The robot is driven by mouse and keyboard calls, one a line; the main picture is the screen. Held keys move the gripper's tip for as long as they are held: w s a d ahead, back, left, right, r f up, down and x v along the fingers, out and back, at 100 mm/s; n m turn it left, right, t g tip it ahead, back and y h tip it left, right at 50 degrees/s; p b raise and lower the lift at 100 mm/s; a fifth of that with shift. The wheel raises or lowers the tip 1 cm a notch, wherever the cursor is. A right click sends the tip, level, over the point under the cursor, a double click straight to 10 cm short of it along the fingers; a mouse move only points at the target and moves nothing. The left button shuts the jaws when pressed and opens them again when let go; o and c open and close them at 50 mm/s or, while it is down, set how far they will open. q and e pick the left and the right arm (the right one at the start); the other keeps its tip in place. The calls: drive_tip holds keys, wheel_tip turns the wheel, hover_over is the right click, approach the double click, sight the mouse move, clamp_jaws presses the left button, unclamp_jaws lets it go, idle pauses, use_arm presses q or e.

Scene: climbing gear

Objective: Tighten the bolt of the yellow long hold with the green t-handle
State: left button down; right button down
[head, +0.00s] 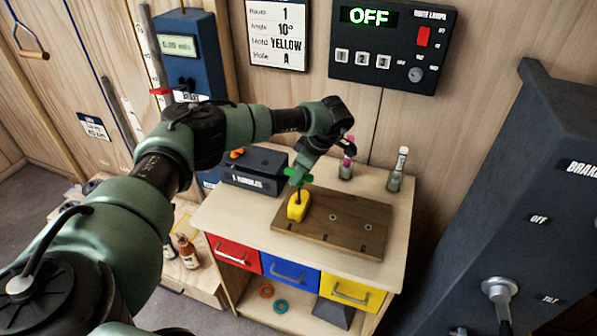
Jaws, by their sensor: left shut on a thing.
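The yellow long hold (297,206) sits on the left part of the brown wooden board (345,228), on top of the small cabinet. The green t-handle (292,177) stands over the hold, its dark shaft reaching down to the hold's top. My left gripper (299,172) is shut on the green t-handle, coming down from above. The bolt is hidden under the shaft, so I cannot tell how it is seated. My right gripper is not in view.
A dark t-handles box (255,170) stands at the back left of the cabinet top. Two small bottles, one with a pink top (347,165) and one with a white top (397,170), stand behind the board. A dark brake panel (520,190) rises at right.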

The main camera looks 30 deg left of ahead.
use_arm(q)
drive_tip(key=m, duration=0.2)
drive_tip(key=m+t, duration=0.1)
drive_tip(key=m, duration=0.1)
drive_tip(key=shift+s+a+t+p, duration=0.1)
drive_tip(key=shift+s+t+p, duration=0.05)
drive_tip(key=shift+t+p, duration=0.2)
drive_tip(key=m, duration=0.2)
drive_tip(key=m+t+h, duration=0.1)
drive_tip(key=m, duration=0.1)
drive_tip(key=shift+f+m+t, duration=0.1)
drive_tip(key=shift+m+t, duration=0.15)
drive_tip(key=shift+m, duration=0.05)
drive_tip(key=shift+w+r+p, duration=0.2)
drive_tip(key=shift+r+p, duration=0.4)
drive_tip(key=shift+r, duration=0.3)
drive_tip(key=shift+r+p, duration=0.35)
drive_tip(key=shift+r, duration=0.4)
drive_tip(key=shift+f, duration=0.1)
